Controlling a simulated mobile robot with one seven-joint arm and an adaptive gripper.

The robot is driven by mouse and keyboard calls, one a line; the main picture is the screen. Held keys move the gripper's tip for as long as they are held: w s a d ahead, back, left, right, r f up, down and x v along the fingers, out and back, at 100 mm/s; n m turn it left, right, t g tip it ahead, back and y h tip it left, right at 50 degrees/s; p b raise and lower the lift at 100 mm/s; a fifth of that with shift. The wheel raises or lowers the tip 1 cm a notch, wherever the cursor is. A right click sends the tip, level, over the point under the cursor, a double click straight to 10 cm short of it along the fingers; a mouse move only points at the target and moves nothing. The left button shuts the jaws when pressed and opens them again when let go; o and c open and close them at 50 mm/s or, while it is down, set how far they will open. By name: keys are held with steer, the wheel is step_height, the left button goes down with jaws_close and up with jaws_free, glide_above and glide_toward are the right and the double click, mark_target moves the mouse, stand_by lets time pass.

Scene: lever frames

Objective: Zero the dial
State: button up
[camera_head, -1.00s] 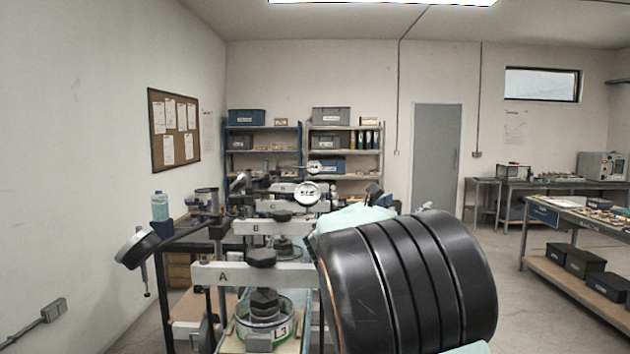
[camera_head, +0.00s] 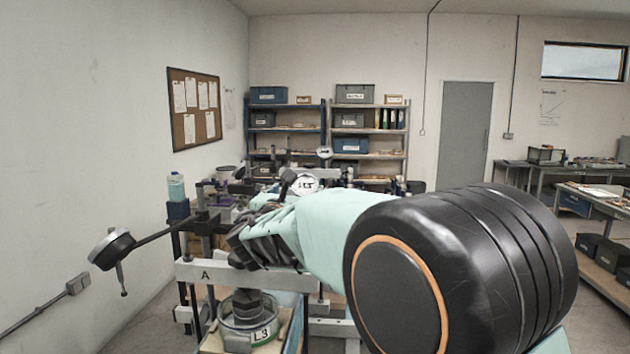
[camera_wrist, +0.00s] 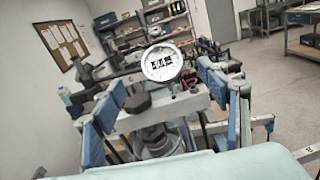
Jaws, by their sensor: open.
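A round white-faced dial (camera_head: 306,184) stands behind the beam marked A (camera_head: 215,273). A dial also shows in the wrist view (camera_wrist: 161,64), upright, its face toward me, with dark marks too small to read. A second dial (camera_head: 110,249), seen from the side, sits at the left end of a dark arm. My gripper (camera_head: 255,238) is over beam A in the head view, partly hidden by its own wrist. In the wrist view my gripper (camera_wrist: 163,84) has its blue-padded fingers wide apart, nothing between them in its grip. A dark knob (camera_wrist: 137,102) shows below the dial.
A glass vessel labelled L3 (camera_head: 250,325) stands under beam A. A bottle (camera_head: 176,187) stands at the left by the wall. More frames crowd behind. Shelves (camera_head: 367,145) line the back wall. Open floor lies to the right, before a workbench (camera_head: 590,200).

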mark_target(307, 182)
steer(key=w+p, duration=0.1)
steer(key=w, duration=0.2)
steer(key=w+p, duration=0.1)
steer(key=w, duration=0.3)
steer(key=w+d+p, duration=0.1)
steer(key=w, duration=0.2)
steer(key=shift+w+p, duration=0.25)
steer(key=shift+p, duration=0.15)
steer(key=c, duration=1.2)
steer(key=shift+m+h, duration=0.5)
steer(key=m+g+h, duration=0.1)
steer(key=m+h, duration=0.1)
steer(key=m, duration=0.1)
steer(key=shift+r+m+h, duration=0.1)
steer(key=shift+m+h, duration=0.2)
steer(key=shift+d+m+g+h, duration=0.15)
steer(key=shift+m+g+h, duration=0.55)
steer(key=shift+m, duration=0.7)
steer(key=shift+d+m+g+h, duration=0.1)
steer(key=shift+m+g+h, duration=0.6)
steer(key=shift+m, duration=0.7)
steer(key=shift+s+m+h, duration=0.1)
steer(key=shift+m+h, duration=0.2)
